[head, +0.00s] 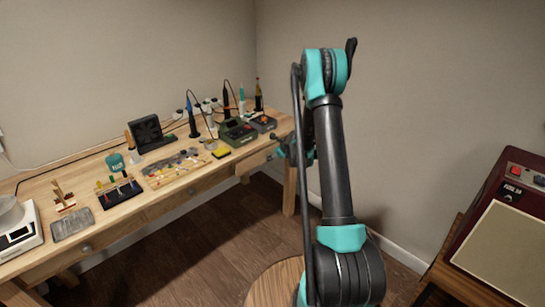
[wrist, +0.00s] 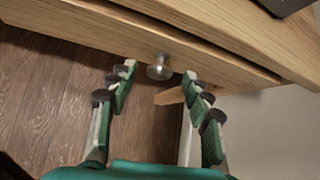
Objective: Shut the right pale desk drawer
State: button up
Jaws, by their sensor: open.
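The right pale desk drawer (head: 256,162) is at the right end of the wooden desk in the head view, and its front seems to stand out a little. In the wrist view the drawer front (wrist: 100,32) runs across the top, with a dark gap along the desk edge above it. Its round metal knob (wrist: 159,68) shows between the fingertips. My gripper (wrist: 158,76) is open, one finger on each side of the knob, with nothing held. I cannot tell whether it touches the drawer. In the head view my gripper (head: 285,148) is partly hidden by my arm.
A dark red machine (head: 510,185) stands at the right. A round wooden seat (head: 272,285) is below. Wood floor (head: 200,245) is open before the desk.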

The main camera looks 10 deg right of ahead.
jog(key=shift+x, duration=1)
grip_shut()
